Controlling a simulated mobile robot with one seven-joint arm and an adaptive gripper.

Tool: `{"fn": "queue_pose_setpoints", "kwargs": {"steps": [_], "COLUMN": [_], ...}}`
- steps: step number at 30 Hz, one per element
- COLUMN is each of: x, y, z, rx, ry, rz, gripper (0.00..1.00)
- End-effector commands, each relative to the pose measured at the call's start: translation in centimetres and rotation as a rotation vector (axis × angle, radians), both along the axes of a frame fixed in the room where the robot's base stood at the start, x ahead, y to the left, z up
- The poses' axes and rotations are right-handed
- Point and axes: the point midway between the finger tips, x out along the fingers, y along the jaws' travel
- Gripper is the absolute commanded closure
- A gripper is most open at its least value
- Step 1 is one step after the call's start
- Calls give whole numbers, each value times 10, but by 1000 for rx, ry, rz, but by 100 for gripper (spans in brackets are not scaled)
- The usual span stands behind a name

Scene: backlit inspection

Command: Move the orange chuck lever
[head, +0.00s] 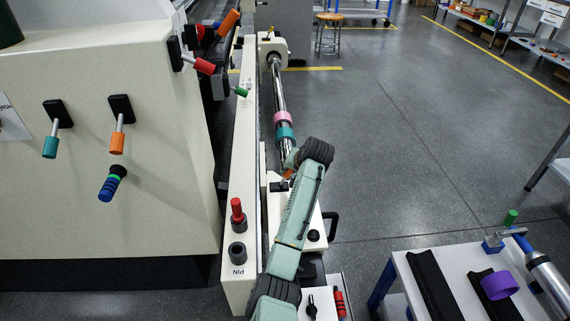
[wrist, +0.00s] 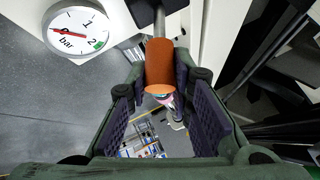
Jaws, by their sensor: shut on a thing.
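The orange lever handle (wrist: 160,66) is a smooth cylinder on a thin metal rod, between my gripper's fingers in the wrist view. My gripper (wrist: 160,90) is shut on this handle, with a dark ribbed pad on each side. In the head view, my gripper (head: 291,163) is at the near end of the steel shaft, partly hidden by my own arm. A small orange part of the lever (head: 288,174) shows there. The lever's base is hidden.
The shaft carries a pink ring (head: 282,118) and a teal ring (head: 285,133). A pressure gauge (wrist: 78,32) is close by in the wrist view. Another orange-handled lever (head: 117,142) is on the cream cabinet. A bench (head: 405,275) stands at right; the floor between is open.

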Motion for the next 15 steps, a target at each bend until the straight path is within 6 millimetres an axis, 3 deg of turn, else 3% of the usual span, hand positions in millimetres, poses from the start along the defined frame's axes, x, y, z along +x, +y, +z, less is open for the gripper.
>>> {"fn": "queue_pose_setpoints", "kwargs": {"steps": [15], "x": [0], "y": [-12], "z": [-5], "rx": [101], "ry": [-2], "rz": [-5], "gripper": [100]}}
